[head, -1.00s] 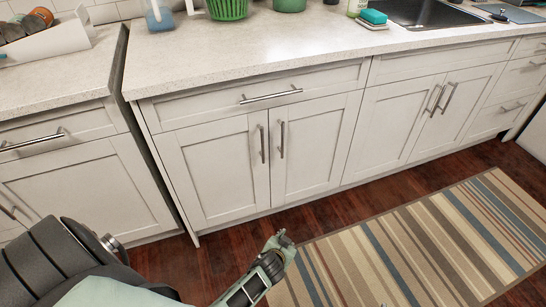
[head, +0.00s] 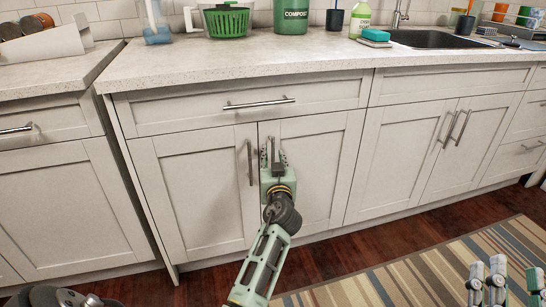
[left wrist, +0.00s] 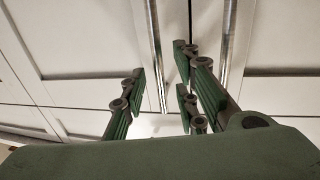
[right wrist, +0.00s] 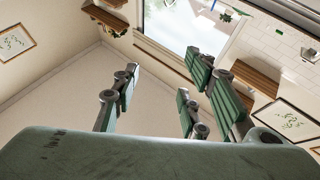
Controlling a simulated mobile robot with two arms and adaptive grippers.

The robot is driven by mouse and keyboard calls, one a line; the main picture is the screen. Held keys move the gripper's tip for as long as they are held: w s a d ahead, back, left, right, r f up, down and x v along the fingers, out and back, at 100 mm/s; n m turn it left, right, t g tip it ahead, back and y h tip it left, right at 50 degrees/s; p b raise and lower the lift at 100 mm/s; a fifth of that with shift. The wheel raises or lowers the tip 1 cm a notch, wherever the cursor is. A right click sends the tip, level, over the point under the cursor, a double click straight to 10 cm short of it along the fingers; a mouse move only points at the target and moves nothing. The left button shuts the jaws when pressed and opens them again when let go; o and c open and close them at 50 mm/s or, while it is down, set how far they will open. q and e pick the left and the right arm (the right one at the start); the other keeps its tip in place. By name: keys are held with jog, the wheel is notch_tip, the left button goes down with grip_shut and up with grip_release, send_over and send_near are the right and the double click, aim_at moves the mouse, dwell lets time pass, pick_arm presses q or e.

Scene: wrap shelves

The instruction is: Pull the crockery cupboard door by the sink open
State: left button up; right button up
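A pair of closed white cupboard doors stands under the counter: a left door (head: 195,190) and a right door (head: 325,165). My left gripper (head: 273,155) is at the upper inner edge of the right door and hides most of its handle. In the left wrist view this gripper (left wrist: 160,100) is open, with one upright bar handle (left wrist: 157,55) between its fingers; contact cannot be told. The other bar handle (left wrist: 226,50) is outside the fingers. It also shows in the head view (head: 250,162). My right gripper (head: 505,285) is open, empty and away from the doors.
A drawer with a bar handle (head: 260,104) is above the doors. Another closed door pair (head: 425,150) stands to the right, below the sink (head: 440,39). A green compost bin (head: 291,17) and a colander (head: 226,20) stand on the counter. A striped rug (head: 440,265) covers the floor.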

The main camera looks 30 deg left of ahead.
pick_arm(q)
jog(key=shift+x, duration=1.3)
pick_arm(e)
jog(key=shift+s+r+t, duration=0.45)
jog(key=shift+r+t, duration=0.05)
jog(key=shift+r, duration=0.3)
pick_arm(q)
grip_shut()
jog(key=shift+d, duration=0.1)
